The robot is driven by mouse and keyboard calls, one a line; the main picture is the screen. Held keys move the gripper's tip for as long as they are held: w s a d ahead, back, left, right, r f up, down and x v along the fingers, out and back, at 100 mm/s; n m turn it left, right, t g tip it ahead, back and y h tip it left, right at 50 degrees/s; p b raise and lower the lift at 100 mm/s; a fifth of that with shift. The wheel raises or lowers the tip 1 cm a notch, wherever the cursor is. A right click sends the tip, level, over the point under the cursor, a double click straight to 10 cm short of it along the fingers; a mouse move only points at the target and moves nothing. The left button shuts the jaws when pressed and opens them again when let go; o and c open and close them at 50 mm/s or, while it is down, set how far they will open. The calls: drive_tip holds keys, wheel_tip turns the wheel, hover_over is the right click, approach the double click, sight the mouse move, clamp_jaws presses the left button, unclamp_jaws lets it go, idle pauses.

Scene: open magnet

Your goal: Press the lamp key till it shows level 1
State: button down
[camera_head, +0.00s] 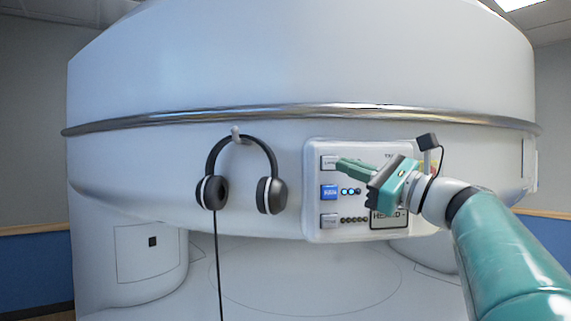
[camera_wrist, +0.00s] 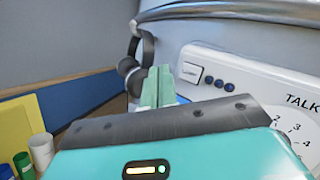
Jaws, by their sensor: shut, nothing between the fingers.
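The lamp key (camera_head: 329,162) is a pale rectangular key at the top left of the white control panel (camera_head: 314,234). In the wrist view a pale key (camera_wrist: 190,72), which looks like the lamp key, has a row of dark, unlit dots (camera_wrist: 220,83) beside it. My gripper (camera_head: 340,163) is shut and empty, with its green fingertips at the lamp key's right edge in the head view. In the wrist view the fingertips (camera_wrist: 158,72) show just left of the key. I cannot tell whether they touch it. In the head view my fingers hide the lamp key's dots.
Below are a blue key (camera_head: 329,192) with lit dots and a grey key (camera_head: 329,221) with dark dots. A display (camera_head: 389,221) is partly covered by my gripper. Black headphones (camera_head: 240,175) hang left of the panel.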

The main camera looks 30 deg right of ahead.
sight(330, 163)
idle(0.3)
drive_tip(key=s+n+t+h, duration=0.1)
drive_tip(key=n, duration=0.3)
drive_tip(key=s+a+n+t+h, duration=0.1)
drive_tip(key=n, duration=0.3)
drive_tip(key=s+n+t, duration=0.1)
drive_tip(key=n+t, duration=0.1)
drive_tip(key=n, duration=0.2)
drive_tip(key=shift+s+a+f+h, duration=0.15)
drive_tip(key=shift+s+a+h, duration=0.05)
drive_tip(key=shift+a+h, duration=0.2)
drive_tip(key=w+d, duration=0.3)
drive_tip(key=w, duration=0.5)
drive_tip(key=shift+d, duration=0.35)
drive_tip(key=shift+w, duration=0.1)
idle(1.5)
drive_tip(key=shift+w+d, duration=0.15)
drive_tip(key=shift+w, duration=0.15)
